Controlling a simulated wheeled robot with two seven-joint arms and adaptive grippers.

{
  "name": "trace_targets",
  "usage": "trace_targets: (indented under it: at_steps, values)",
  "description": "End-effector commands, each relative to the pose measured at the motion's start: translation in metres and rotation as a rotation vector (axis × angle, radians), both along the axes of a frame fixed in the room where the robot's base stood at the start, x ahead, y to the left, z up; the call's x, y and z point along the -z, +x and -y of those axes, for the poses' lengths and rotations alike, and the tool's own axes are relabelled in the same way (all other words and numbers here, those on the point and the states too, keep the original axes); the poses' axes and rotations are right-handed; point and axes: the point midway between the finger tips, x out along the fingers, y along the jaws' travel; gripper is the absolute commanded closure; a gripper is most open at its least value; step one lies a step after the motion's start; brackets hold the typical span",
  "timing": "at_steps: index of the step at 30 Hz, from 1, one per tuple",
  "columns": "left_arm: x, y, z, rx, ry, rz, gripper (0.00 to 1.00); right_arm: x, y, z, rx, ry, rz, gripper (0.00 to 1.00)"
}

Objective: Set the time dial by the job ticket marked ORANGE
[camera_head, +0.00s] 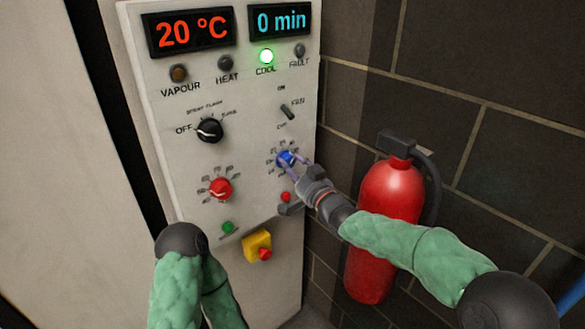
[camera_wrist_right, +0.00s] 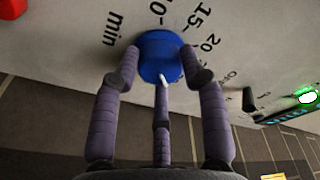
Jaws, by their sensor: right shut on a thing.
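The time dial is a blue knob (camera_head: 286,159) on the right side of the control panel; it also shows in the right wrist view (camera_wrist_right: 158,50). A printed scale with "min", 10, 15 and 20 surrounds it. A white pointer mark on the knob faces down in the wrist view. My right gripper (camera_head: 294,165) is shut on the blue knob, its purple fingers on either side. The time display (camera_head: 280,20) reads 0 min. No job ticket marked ORANGE is readable in these views. My left gripper is not in view; only part of that arm shows.
The panel (camera_head: 190,90) also carries a 20 °C display (camera_head: 190,33), a lit COOL lamp (camera_head: 266,56), a black selector (camera_head: 209,130), a red knob (camera_head: 217,189) and a yellow box with a red button (camera_head: 257,246). A fire extinguisher (camera_head: 385,205) stands close behind my right forearm.

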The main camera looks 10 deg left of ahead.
Motion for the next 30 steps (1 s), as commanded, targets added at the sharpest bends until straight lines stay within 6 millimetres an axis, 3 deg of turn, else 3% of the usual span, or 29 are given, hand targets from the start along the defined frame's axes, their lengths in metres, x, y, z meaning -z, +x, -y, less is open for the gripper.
trace_targets:
  at_steps: [10, 11, 12, 13, 23, 30]
  values:
    - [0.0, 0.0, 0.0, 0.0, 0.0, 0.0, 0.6, -0.007, 0.001, 0.001, 0.001, 0.006, 0.011, 0.9]
    - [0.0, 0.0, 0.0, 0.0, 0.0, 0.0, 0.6, -0.007, 0.001, 0.001, 0.001, 0.006, 0.011, 0.51]
    - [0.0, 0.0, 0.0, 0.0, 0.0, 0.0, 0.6, -0.007, 0.001, 0.001, 0.001, 0.006, 0.011, 0.4]
    - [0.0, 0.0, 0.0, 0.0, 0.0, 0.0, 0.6, -0.007, 0.001, 0.001, 0.001, 0.006, 0.011, 0.35]
    - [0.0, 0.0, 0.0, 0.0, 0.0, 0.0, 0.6, -0.003, 0.0, 0.001, 0.001, 0.002, 0.005, 0.35]
    - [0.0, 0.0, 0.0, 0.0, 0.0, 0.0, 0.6, -0.001, -0.013, 0.015, 0.002, 0.002, 0.005, 0.35]
